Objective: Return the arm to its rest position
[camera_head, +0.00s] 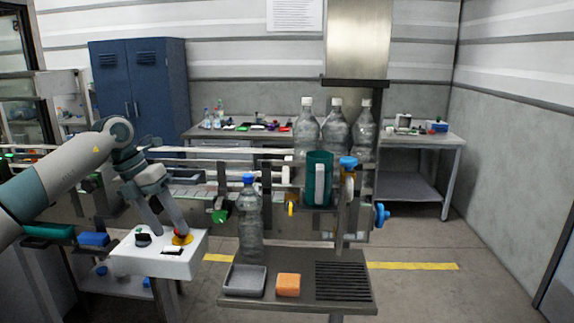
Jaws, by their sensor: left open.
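My left arm comes in from the left. Its gripper (170,231) points down over a white control box (190,262) and is open. One fingertip is close to a yellow-based button (182,239) on top of the box; I cannot tell whether it touches. A black knob (142,239) and a small black switch (172,251) also sit on the box. Nothing shows between the fingers. My right gripper is not in view.
A clear bottle with a blue cap (249,220) stands right of the box, by a small table (300,291) with a grey tray (245,280) and an orange block (288,285). The labelling machine (318,180) and large bottles (306,132) stand behind. Floor at right is clear.

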